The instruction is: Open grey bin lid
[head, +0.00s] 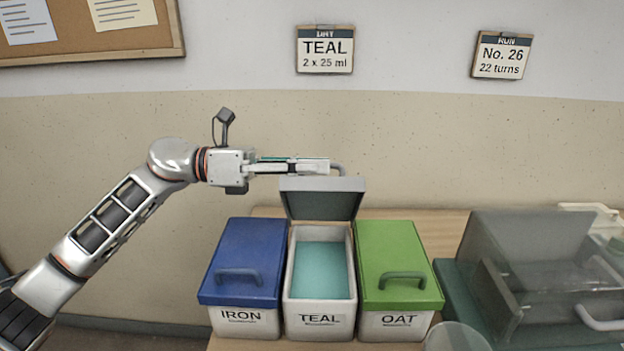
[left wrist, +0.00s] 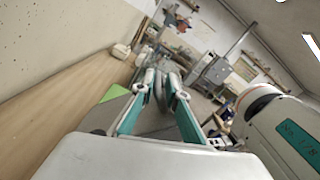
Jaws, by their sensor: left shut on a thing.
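The grey lid (head: 322,199) stands tilted up at the back of the middle bin (head: 319,306), labelled TEAL, which is open and shows teal glaze (head: 321,270) inside. My left gripper (head: 326,165) reaches in from the left above the lid and is shut on the lid's grey handle (head: 339,169). In the left wrist view the handle (left wrist: 161,90) shows between the teal-sided fingers. The fingers partly hide the handle in the head view. My right gripper is not in view.
The IRON bin with a closed blue lid (head: 243,259) stands on the left, and the OAT bin with a closed green lid (head: 396,262) on the right. A smoky transparent cover (head: 530,260) stands farther right. The wall (head: 420,140) is behind the bins.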

